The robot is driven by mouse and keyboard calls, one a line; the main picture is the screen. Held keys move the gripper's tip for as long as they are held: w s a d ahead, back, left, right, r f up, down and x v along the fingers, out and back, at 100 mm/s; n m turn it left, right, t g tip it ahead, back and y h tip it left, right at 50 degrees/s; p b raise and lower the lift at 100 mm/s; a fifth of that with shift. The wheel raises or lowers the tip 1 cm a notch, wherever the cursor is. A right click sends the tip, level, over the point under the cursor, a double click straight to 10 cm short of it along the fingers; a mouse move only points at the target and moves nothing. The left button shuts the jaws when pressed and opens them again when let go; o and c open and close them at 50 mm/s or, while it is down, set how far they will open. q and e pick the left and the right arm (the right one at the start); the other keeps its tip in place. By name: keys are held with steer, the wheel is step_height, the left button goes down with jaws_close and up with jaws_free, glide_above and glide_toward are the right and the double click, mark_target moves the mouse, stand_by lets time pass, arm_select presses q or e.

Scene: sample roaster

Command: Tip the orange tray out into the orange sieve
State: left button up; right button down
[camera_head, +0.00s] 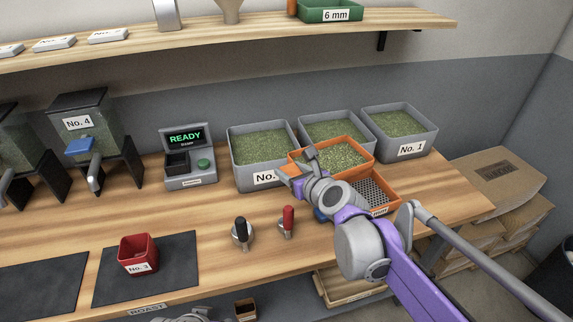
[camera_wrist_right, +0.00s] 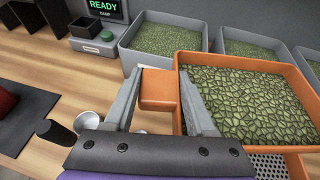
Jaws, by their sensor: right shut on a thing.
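The orange tray (camera_head: 365,164) is full of green beans and looks about level. In the head view it is above the back part of the orange sieve (camera_head: 372,190), a box with a perforated grey floor. The tray covers part of the sieve. My right gripper (camera_head: 301,166) is shut on the tray's orange handle block at its left side. In the right wrist view both fingers (camera_wrist_right: 160,88) sit around that block. The tray (camera_wrist_right: 250,62) fills the right side there, with the sieve's perforated floor (camera_wrist_right: 268,167) below it.
Grey bins of green beans, including No. 1 (camera_head: 411,148), stand close behind the tray. A scale reading READY (camera_head: 187,150) is left of them. A black-handled tool (camera_head: 241,232), a red-handled tool (camera_head: 288,222) and a red No. 3 cup (camera_head: 139,254) stand in front.

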steer(key=shift+s+d+r, duration=0.1)
steer(key=shift+s+d, duration=0.05)
steer(key=shift+s, duration=0.15)
